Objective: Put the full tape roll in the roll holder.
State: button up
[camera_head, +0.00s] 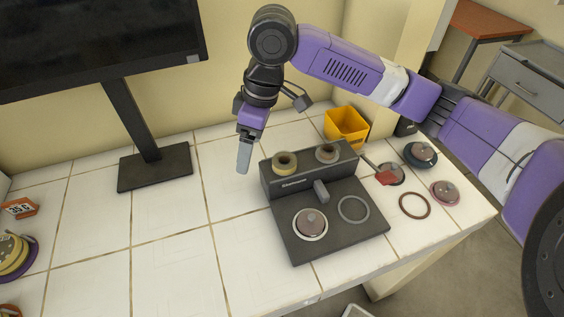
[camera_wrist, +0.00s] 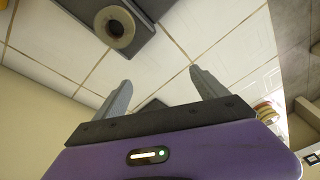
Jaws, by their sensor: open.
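My gripper (camera_head: 243,160) is open and empty, pointing down above the table just left of the black device; its two fingers also show apart in the wrist view (camera_wrist: 161,88). A tan tape roll (camera_head: 284,158) sits on the left of the device's raised back block (camera_head: 283,184). A smaller-looking greyish roll (camera_head: 327,149) sits on the right of that block. One roll (camera_wrist: 115,13) with a dark centre shows at the top of the wrist view, apart from the fingers. I cannot tell for sure which roll is full or which part is the roll holder.
The device's base (camera_head: 335,239) bears a ringed disc (camera_head: 310,223) and an empty ring (camera_head: 353,209). Several discs, a loose ring (camera_head: 415,206) and a yellow bin (camera_head: 347,124) lie right and behind. A monitor (camera_head: 150,167) stands left. The table's front left middle is clear.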

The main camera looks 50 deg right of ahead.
jog(key=g+h, duration=0.2)
send_over(285, 160)
jog(key=shift+s+a+r+m, duration=0.1)
jog(key=shift+a+r+m, duration=0.05)
jog(key=shift+a+m, duration=0.2)
jog(key=shift+s+d+f, duration=0.15)
jog(key=shift+f, duration=0.05)
jog(key=f, duration=0.4)
jog(key=f+p, duration=0.1)
jog(key=f, duration=0.2)
jog(key=shift+w+d+f, duration=0.1)
jog(key=shift+w+d, duration=0.1)
jog(key=shift+d, duration=0.05)
jog(key=c, duration=1.6)
